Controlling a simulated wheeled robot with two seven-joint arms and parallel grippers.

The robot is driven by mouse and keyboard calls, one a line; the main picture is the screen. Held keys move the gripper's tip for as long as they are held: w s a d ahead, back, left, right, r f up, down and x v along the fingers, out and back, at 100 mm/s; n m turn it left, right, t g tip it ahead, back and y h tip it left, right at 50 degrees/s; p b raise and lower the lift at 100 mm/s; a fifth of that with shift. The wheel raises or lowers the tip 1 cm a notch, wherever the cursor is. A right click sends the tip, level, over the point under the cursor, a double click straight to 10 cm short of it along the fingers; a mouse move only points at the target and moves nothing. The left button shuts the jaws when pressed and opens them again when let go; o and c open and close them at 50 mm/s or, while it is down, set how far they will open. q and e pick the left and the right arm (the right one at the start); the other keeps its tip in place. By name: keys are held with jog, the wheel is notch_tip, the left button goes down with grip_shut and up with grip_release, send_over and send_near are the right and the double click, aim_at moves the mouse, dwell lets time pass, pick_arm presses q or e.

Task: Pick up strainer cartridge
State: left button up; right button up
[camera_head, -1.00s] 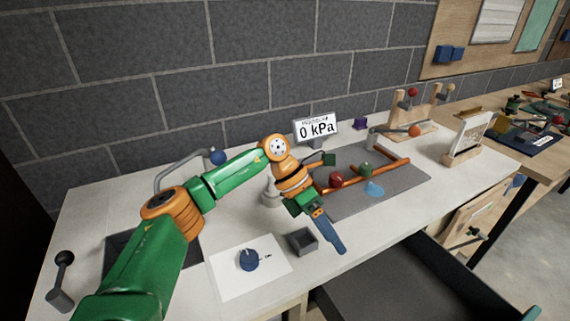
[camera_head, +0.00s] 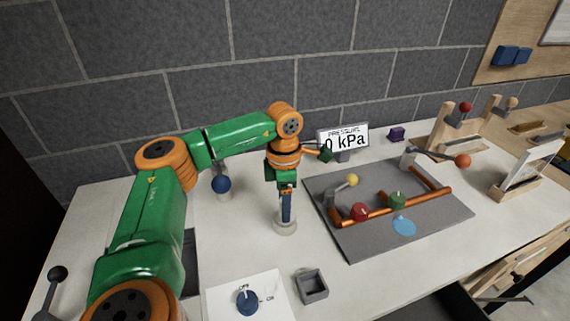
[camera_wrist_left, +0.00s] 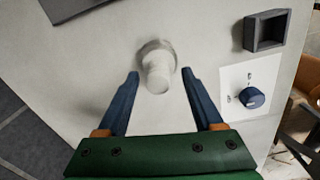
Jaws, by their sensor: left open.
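A pale upright cylinder with a wider round base, which looks like the strainer cartridge, stands on the white counter. It shows in the left wrist view (camera_wrist_left: 157,72), just beyond and between the fingertips. In the head view its base (camera_head: 285,228) shows below my left gripper (camera_head: 287,217), which hides its upper part. In the left wrist view my left gripper (camera_wrist_left: 160,76) is open, with a blue finger to each side and nothing held. I cannot tell whether the fingers touch the cylinder. My right gripper is not in view.
A small dark open box (camera_head: 312,286) and a blue knob (camera_head: 246,301) on a white card are in front. A grey board (camera_head: 362,246) with copper pipes and valves lies right. The pressure display (camera_head: 343,140) reads 0 kPa.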

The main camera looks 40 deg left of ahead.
pick_arm(q)
jog(key=shift+w+a+f, duration=0.1)
jog(key=shift+w+f, duration=0.15)
jog(key=shift+f, duration=0.05)
jog(key=shift+s+r, duration=0.1)
grip_shut()
